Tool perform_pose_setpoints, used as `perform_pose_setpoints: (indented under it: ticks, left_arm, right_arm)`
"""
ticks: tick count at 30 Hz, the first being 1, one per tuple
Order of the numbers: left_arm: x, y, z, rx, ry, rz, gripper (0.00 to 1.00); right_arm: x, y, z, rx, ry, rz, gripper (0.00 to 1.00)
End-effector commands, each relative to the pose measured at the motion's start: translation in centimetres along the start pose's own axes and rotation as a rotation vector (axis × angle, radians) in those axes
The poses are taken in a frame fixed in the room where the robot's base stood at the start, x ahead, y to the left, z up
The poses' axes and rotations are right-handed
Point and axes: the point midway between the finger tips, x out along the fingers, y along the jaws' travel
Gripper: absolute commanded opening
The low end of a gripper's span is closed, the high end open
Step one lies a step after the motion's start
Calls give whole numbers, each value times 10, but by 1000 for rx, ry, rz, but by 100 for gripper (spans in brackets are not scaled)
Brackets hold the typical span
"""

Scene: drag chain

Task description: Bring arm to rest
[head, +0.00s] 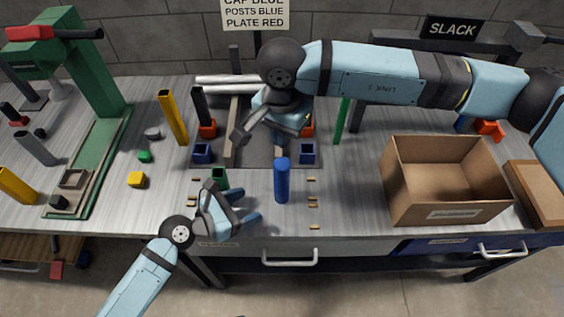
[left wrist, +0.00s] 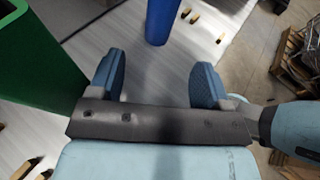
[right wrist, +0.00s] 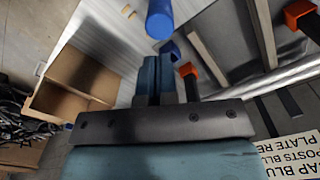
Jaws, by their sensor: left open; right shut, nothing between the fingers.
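My left gripper (head: 250,207) is open and empty over the front part of the workbench. Its spread fingers (left wrist: 156,80) show in the left wrist view with nothing between them. A blue post (head: 282,182) stands upright just right of it, apart from its fingertips. My right gripper (head: 279,145) points down above the bench behind the blue post. In the right wrist view its fingers (right wrist: 155,78) are together and empty. The blue post also shows beyond the fingers in the left wrist view (left wrist: 162,20) and the right wrist view (right wrist: 160,18).
An open cardboard box (head: 446,182) stands at the right of the bench. A green press (head: 90,65) rises at the far left. A hanging sign (head: 255,14) is behind.

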Motion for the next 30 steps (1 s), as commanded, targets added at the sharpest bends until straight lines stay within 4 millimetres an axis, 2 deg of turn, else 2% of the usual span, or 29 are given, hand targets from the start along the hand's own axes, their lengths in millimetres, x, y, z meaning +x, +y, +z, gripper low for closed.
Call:
perform_pose_setpoints:
  ticks: [5, 14, 17, 22, 27, 30]
  left_arm:
    - [-17, 0, 0, 0, 0, 0, 71]
    - [-20, 0, 0, 11, 1, 3, 71]
    - [-21, 0, 0, 58, 10, 14, 71]
    - [-28, -1, -2, 235, 45, 51, 71]
    - [-34, -2, -6, 447, 93, 86, 71]
    - [-39, -3, -9, 573, 126, 102, 71]
  right_arm:
    - [0, 0, 0, 0, 0, 0, 0]
    - [1, -1, 4, 4, -20, -6, 0]
    - [4, -4, 22, 25, -105, -30, 0]
    - [3, -14, 79, 117, -406, -101, 0]
    - [-15, -24, 131, 264, -759, -157, 0]
    - [-33, -30, 154, 366, -971, -175, 0]
